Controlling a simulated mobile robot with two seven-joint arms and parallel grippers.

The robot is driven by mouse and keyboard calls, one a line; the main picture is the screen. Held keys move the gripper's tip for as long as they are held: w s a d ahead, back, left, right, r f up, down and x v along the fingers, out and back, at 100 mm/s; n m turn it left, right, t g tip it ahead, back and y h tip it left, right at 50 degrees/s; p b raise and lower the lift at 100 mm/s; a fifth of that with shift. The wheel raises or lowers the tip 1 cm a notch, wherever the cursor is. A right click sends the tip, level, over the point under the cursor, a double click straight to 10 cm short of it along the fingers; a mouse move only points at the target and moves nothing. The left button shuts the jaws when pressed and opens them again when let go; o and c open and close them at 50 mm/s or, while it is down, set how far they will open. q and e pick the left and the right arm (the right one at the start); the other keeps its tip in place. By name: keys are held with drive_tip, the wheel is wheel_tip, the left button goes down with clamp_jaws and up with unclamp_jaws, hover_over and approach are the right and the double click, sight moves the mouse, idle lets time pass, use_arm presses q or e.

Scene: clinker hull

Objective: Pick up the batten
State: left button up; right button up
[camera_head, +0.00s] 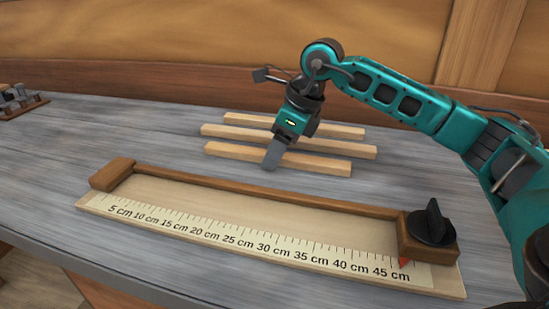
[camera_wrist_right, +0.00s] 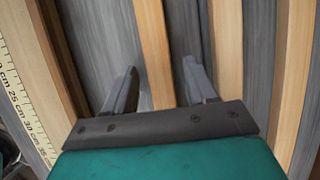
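Three pale wooden battens lie side by side on the grey bench in the head view: the nearest batten (camera_head: 325,165), the middle batten (camera_head: 350,150) and the far batten (camera_head: 345,131). My right gripper (camera_head: 271,160) points down at the nearest batten, partly hiding the battens behind it. In the right wrist view, my right gripper (camera_wrist_right: 159,85) is open, with one finger on each side of the nearest batten (camera_wrist_right: 154,50). Whether the fingers touch it I cannot tell. The middle batten (camera_wrist_right: 228,50) lies just outside the right finger. My left gripper is not in view.
A measuring board (camera_head: 240,225) with a centimetre scale, wooden end blocks and a black knob (camera_head: 432,225) lies in front of the battens. A small rack (camera_head: 20,100) stands at the far left. The bench (camera_head: 110,130) left of the battens is clear.

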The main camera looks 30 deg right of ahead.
clamp_jaws()
idle(0.3)
